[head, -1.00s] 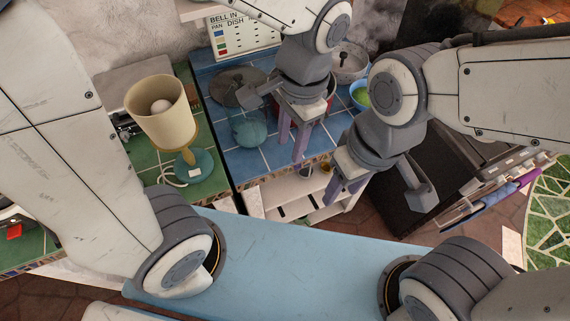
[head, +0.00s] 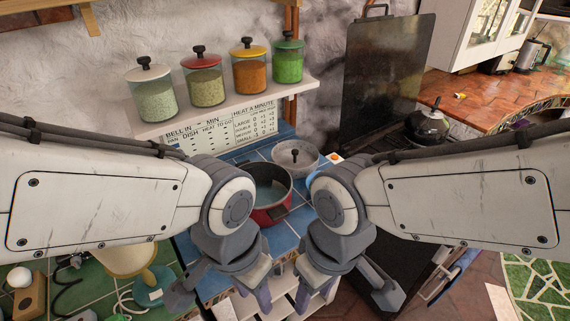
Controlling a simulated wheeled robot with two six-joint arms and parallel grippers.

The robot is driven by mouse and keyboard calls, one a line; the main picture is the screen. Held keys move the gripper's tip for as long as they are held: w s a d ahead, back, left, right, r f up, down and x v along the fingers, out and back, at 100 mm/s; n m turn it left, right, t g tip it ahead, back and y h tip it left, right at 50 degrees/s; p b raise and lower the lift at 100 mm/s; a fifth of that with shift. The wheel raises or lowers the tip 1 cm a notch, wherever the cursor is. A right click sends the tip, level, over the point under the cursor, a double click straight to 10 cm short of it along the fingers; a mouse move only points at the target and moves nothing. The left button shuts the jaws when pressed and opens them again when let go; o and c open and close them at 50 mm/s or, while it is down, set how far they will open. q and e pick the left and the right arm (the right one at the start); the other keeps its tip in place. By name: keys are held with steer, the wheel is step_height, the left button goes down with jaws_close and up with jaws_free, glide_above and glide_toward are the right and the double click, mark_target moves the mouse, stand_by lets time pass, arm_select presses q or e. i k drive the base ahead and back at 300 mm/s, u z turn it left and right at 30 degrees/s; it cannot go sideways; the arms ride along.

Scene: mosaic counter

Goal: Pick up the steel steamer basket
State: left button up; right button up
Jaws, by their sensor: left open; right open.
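The steel steamer basket (head: 295,155) is a grey, round, shallow vessel with a dark knob standing at its middle. It sits on the blue tiled counter (head: 283,236) at the back, behind and right of a red pot (head: 284,207). My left gripper (head: 254,294) is open and empty, low in front of the red pot. My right gripper (head: 315,291) is open and empty, to its right at the counter's front. Both are nearer to me than the basket and apart from it.
A shelf (head: 225,103) with several lidded jars juts from the wall above the counter. A dark upright panel (head: 388,75) and a black kettle (head: 428,126) stand to the right. A lamp (head: 125,262) stands on the green tiles at left.

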mark_target(300, 158)
steer(key=z, duration=2.1)
steer(key=i, duration=1.5)
steer(key=u, duration=3.2)
steer(key=i, duration=0.5)
steer(key=u, duration=0.05)
